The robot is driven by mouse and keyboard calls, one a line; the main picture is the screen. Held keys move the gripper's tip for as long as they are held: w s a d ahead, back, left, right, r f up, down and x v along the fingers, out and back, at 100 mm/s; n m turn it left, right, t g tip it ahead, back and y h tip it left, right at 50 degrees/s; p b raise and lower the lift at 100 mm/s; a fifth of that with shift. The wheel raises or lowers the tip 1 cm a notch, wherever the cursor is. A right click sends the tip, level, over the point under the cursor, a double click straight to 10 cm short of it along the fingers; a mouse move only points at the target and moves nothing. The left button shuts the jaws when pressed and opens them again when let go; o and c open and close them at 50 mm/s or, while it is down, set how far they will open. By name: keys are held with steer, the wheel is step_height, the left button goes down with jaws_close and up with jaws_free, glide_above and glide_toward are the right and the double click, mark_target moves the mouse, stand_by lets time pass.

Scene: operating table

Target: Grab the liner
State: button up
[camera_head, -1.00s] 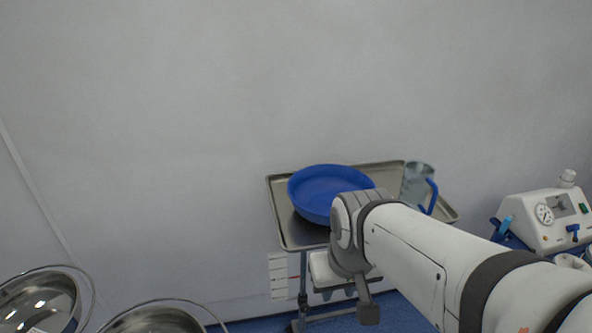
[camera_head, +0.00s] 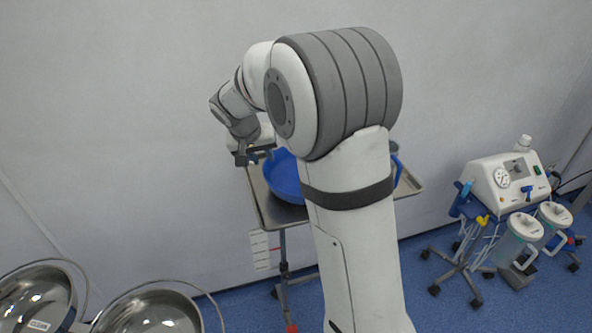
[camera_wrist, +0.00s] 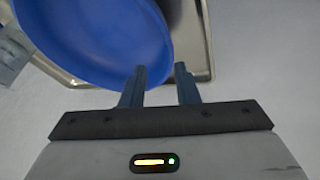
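A round blue bowl-shaped piece, seemingly the liner (camera_head: 284,180), sits on a metal tray stand (camera_head: 259,201). My arm hides its right part in the head view. In the wrist view the liner (camera_wrist: 95,40) fills the upper left, its rim passing close to my fingertips. My gripper (camera_wrist: 160,72) is open, with two dark fingers apart and nothing clamped between them. The left finger overlaps the liner's rim; the right finger lies just outside it, over the tray edge. In the head view my gripper (camera_head: 256,156) is at the liner's far left side. Whether the fingers touch the rim is unclear.
A jug with a blue handle (camera_head: 398,172) is mostly hidden behind my arm. Steel basins (camera_head: 150,316) stand at lower left. A wheeled suction unit (camera_head: 508,182) with canisters stands at right. The grey wall is close behind the tray.

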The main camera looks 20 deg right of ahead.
mark_target(267, 166)
steer(key=x, duration=0.2)
steer(key=p+x, duration=0.1)
steer(key=x, duration=0.2)
steer(key=w+p+x, duration=0.1)
steer(key=x, duration=0.2)
steer(key=shift+a, duration=0.25)
steer(key=shift+c, duration=0.5)
steer(key=shift+r, duration=0.1)
jaws_close()
